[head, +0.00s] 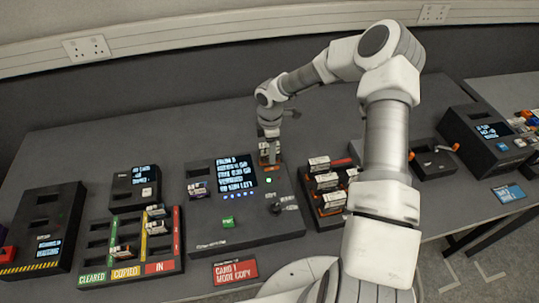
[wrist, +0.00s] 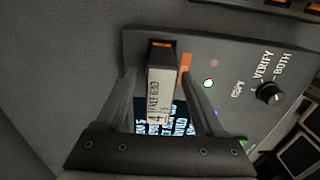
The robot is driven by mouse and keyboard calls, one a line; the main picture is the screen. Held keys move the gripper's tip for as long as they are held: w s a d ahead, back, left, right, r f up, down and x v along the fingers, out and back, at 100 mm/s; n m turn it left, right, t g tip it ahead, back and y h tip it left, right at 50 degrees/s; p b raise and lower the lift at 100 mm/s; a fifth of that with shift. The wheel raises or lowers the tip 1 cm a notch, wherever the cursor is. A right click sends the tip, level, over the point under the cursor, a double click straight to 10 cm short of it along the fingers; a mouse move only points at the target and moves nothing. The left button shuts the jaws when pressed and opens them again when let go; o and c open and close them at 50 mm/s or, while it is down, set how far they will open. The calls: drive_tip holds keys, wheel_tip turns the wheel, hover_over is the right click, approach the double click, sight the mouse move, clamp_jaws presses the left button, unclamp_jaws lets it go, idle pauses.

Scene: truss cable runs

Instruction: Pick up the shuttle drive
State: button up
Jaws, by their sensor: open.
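A drive with a white label (wrist: 159,98), which looks like the shuttle drive, stands at the far right corner of the central copy console (head: 255,222). An orange piece (wrist: 185,64) shows beside it in the wrist view. My gripper (wrist: 162,84) is open, with one finger on each side of the drive; I cannot tell whether they touch it. In the head view my gripper (head: 268,148) is over that corner and hides most of the drive.
The console has a lit screen (head: 236,173) and a mode knob (wrist: 268,93). A rack of labelled drives (head: 325,186) stands close on the right. A sorting tray (head: 129,268) marked cleared, copied and in is at left. A red card (head: 235,270) lies in front.

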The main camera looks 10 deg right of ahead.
drive_tip(key=shift+f, duration=1.1)
clamp_jaws()
